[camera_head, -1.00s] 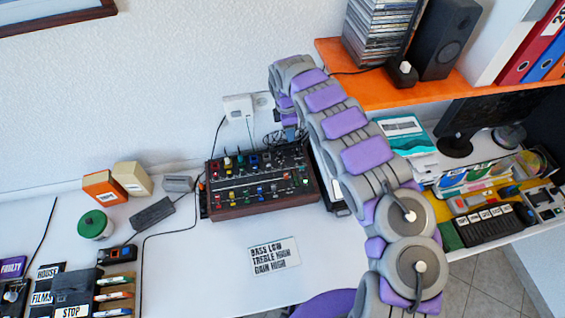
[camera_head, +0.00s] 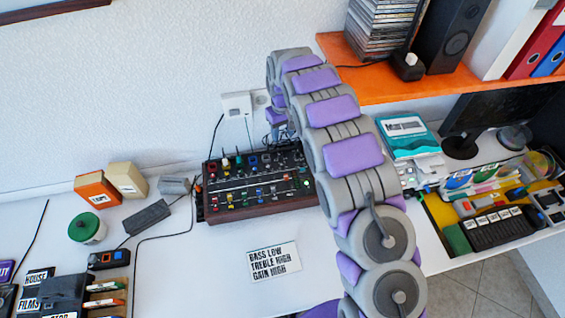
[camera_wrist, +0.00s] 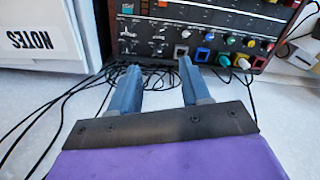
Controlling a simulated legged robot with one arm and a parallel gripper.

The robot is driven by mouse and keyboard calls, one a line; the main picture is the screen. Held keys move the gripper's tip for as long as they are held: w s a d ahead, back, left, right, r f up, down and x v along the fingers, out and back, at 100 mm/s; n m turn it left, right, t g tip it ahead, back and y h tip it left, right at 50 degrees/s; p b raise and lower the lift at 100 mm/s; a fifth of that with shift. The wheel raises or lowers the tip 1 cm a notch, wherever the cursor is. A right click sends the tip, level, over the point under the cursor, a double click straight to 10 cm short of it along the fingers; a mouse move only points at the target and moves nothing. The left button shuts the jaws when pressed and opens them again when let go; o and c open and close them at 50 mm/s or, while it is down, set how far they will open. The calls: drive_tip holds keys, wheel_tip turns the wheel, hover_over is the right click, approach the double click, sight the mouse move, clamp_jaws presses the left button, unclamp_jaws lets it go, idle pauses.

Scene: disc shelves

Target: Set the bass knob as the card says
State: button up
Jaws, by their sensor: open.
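The mixer (camera_head: 257,181), a dark panel in a wooden case with rows of coloured knobs, stands on the white desk near the wall. Its panel (camera_wrist: 203,33) also fills the top of the wrist view, with several coloured knobs and small printed marks too small to read. The card (camera_head: 273,261) lies in front of the mixer and reads "BASS LOW, TREBLE HIGH, GAIN HIGH". My gripper (camera_wrist: 156,77) is open and empty, its two blue fingers pointing at the panel, apart from the knobs. In the head view my arm hides its tips. I cannot tell which knob is bass.
Black cables (camera_wrist: 75,98) run over the desk under my gripper. A white "NOTES" box (camera_wrist: 40,42) stands close on the left in the wrist view. An orange shelf (camera_head: 375,83) with discs and a speaker is at right. The desk around the card is clear.

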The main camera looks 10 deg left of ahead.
sight(283, 164)
wheel_tip(283, 164, down, 17)
drive_tip(key=shift+b, duration=1.25)
drive_tip(key=shift+c, duration=0.2)
clamp_jaws()
